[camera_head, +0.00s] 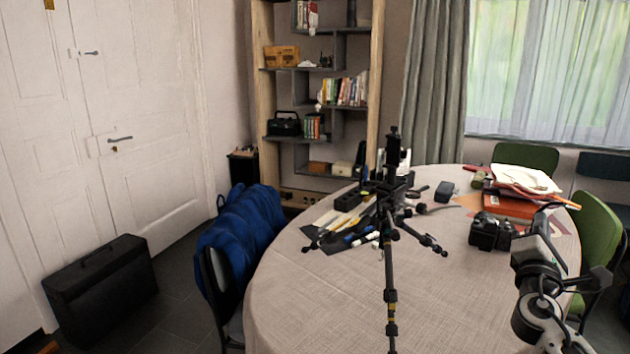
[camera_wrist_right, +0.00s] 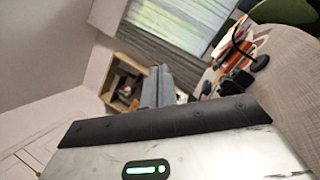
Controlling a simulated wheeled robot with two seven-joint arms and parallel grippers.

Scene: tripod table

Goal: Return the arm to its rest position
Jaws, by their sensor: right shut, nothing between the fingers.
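My right arm rises at the right edge of the head view, white and grey with dark joints. Its gripper (camera_head: 548,210) is up in the air in front of the table's right side, apart from the things there. In the right wrist view the grey fingers (camera_wrist_right: 158,88) are together with nothing held between them. The round table (camera_head: 310,300) has a pale cloth. A black tripod (camera_head: 390,265) stands upright on it with its legs spread. My left gripper is not in view.
A black camera (camera_head: 490,232) and a pile of books and papers (camera_head: 525,190) lie near my right arm. Pens and small tools (camera_head: 350,235) lie around the tripod. A green chair (camera_head: 597,240) stands at the right, a chair with a blue jacket (camera_head: 240,235) at the left.

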